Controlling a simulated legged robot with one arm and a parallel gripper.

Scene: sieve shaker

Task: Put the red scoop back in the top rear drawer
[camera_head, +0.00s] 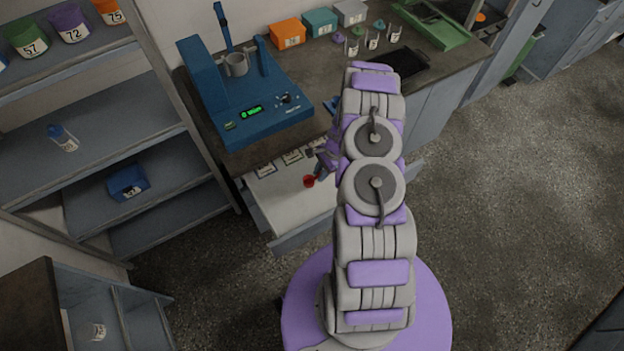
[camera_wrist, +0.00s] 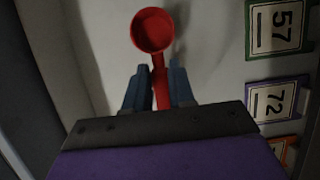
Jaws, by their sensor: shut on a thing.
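The red scoop (camera_wrist: 153,32) has a round cup and a straight handle. My gripper (camera_wrist: 160,85) is shut on its handle in the wrist view, with the cup beyond the fingertips. In the head view the scoop (camera_head: 309,181) shows over the open drawer (camera_head: 285,205), below the counter with the blue machine. I cannot tell whether the scoop touches the drawer floor. Labels reading 57 and 72 (camera_wrist: 274,102) lie along one side of the drawer interior. My arm hides the right part of the drawer.
The blue shaker machine (camera_head: 245,95) stands on the counter above the drawer. Orange, teal and grey bins (camera_head: 320,22) stand at the back. Shelves (camera_head: 90,150) with numbered pots are at left. The floor at right is clear.

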